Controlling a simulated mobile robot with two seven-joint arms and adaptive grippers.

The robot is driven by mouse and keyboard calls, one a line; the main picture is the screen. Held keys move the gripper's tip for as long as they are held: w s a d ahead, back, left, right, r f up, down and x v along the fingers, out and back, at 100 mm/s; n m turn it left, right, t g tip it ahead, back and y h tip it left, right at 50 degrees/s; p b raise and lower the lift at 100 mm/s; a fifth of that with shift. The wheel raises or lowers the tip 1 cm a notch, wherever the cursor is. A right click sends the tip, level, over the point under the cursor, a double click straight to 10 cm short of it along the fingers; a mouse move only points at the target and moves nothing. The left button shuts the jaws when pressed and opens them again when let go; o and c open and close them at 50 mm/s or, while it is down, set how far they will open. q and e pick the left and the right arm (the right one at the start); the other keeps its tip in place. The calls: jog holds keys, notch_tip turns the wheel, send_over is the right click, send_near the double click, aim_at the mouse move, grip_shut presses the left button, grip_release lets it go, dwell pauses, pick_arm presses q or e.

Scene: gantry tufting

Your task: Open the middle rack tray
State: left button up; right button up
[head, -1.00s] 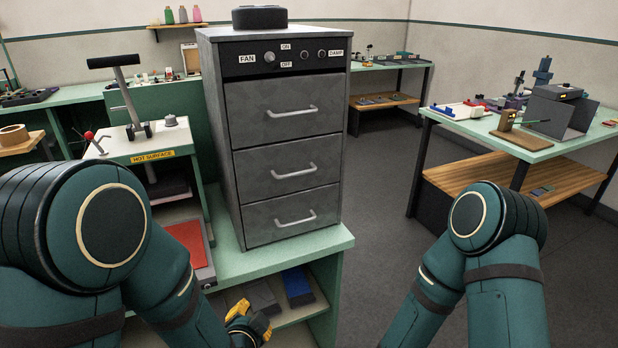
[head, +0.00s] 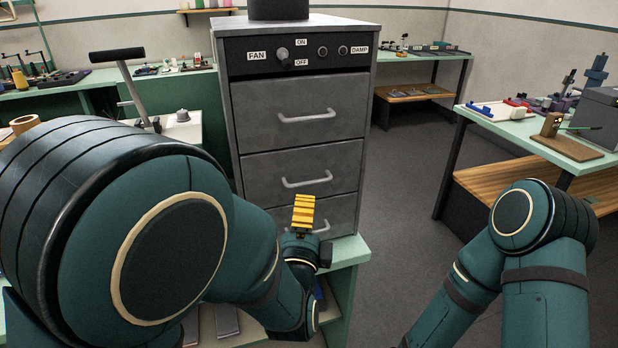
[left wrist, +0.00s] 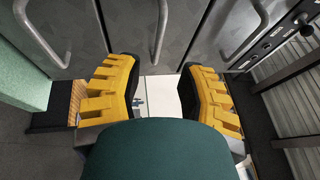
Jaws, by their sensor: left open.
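The grey cabinet (head: 225,110) has three stacked drawers, all shut. The middle drawer (head: 260,172) has a silver bar handle (head: 307,182); this handle also shows upright at the top centre of the left wrist view (left wrist: 161,30). My left gripper (head: 304,210), with yellow ribbed fingers, is in front of the cabinet, just below the middle handle in the head view. In the left wrist view its fingers (left wrist: 160,78) are spread, empty, one either side of the middle handle's line, and apart from it. My right arm shows, but its gripper is out of view.
The top drawer handle (head: 307,116) is above, and the bottom drawer (head: 343,212) is partly hidden by my left gripper. The control panel (head: 300,52) has a knob. A green bench (head: 347,250) carries the cabinet. Open floor (head: 405,200) lies right of it, before another table (head: 520,135).

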aim_at(308, 183)
pick_arm(q)
jog(key=x, duration=0.8)
jog(key=shift+w, duration=0.25)
jog(key=shift+c, duration=0.4)
grip_shut()
